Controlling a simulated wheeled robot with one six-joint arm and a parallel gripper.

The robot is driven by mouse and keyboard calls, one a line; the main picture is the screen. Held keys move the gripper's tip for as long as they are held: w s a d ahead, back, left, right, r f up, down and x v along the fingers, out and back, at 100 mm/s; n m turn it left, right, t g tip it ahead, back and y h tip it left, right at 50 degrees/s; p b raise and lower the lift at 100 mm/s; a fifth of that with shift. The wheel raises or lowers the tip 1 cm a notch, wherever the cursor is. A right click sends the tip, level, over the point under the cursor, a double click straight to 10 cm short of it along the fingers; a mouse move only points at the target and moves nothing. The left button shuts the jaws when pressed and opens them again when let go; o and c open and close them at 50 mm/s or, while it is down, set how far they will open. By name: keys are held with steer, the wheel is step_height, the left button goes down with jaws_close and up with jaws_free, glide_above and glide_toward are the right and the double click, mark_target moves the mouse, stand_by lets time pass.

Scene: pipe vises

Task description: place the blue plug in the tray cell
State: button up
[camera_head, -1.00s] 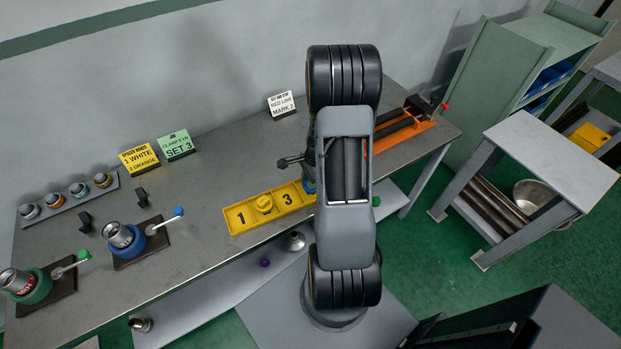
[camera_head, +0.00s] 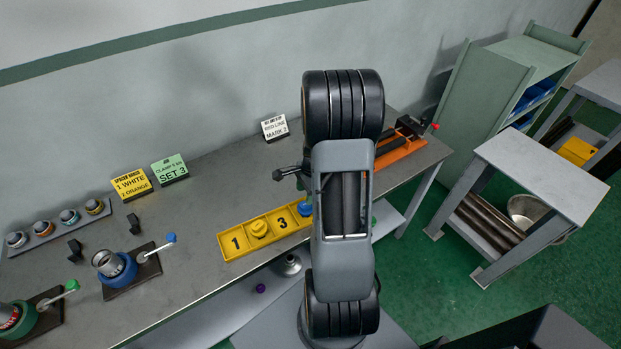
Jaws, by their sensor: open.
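The blue plug (camera_head: 305,209) shows as a small blue patch at the right end of the yellow tray (camera_head: 238,256), just right of the cell marked 3. My arm hides part of it, so I cannot tell how fully it is seated in the cell. My gripper (camera_head: 305,192) is open, pointing down just above the blue plug. Its fingers are largely hidden behind my arm.
Vises with blue (camera_head: 118,270) and green (camera_head: 18,322) collars stand at the bench's left. A rack of ringed parts (camera_head: 58,226) lies behind them. Signs stand along the wall. An orange pipe vise (camera_head: 402,149) is right of my arm.

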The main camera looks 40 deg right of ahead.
step_height(320, 180, up, 6)
steer(key=d, duration=0.1)
steer(key=s+a+r+n+t+h, duration=0.1)
steer(key=s+a+r+n+t, duration=0.1)
steer(key=a+r+n, duration=0.5)
steer(key=s+a+r+n+t+h, duration=0.1)
steer(key=s+a+r+n+t, duration=0.1)
steer(key=s+a+r+n, duration=0.2)
steer(key=a+r+n, duration=0.3)
steer(key=a+n, duration=0.5)
steer(key=n, duration=0.1)
steer(key=shift+s+a, duration=0.35)
steer(key=shift+r, duration=0.1)
